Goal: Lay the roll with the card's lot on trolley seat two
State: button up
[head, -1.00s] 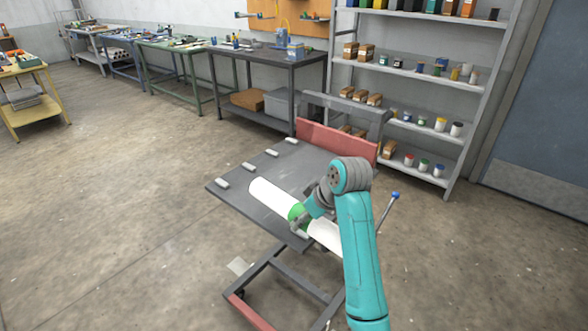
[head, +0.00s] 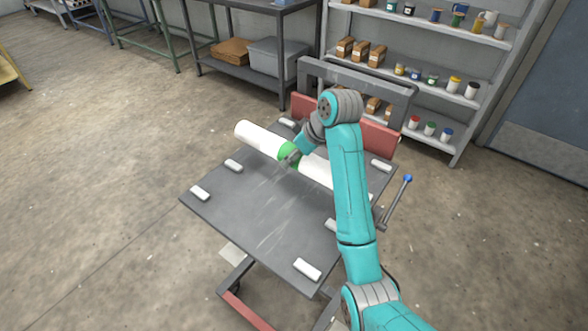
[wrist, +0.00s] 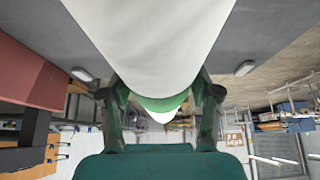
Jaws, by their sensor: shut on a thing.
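A white roll with a green band (head: 258,141) lies across the far half of the dark trolley top (head: 232,213). My gripper (head: 291,156) is shut on the roll at the green band. In the wrist view, the fingers of my gripper (wrist: 160,105) stand on both sides of the roll (wrist: 158,45). I cannot tell whether the roll touches the top. White seat blocks show along both side edges, including a near left block (head: 200,193), a second left block (head: 233,165) and a near right block (head: 307,269). No card or lot mark is readable.
A red panel (head: 378,134) and grey frame (head: 400,103) stand at the trolley's far end. A blue-knobbed lever (head: 397,200) is at its right. A shelf rack (head: 415,83) with jars stands behind. The floor (head: 110,170) at left is clear.

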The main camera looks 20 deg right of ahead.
jog(key=shift+f, duration=3.3)
jog(key=o, duration=1.5)
jog(key=shift+f, duration=0.1)
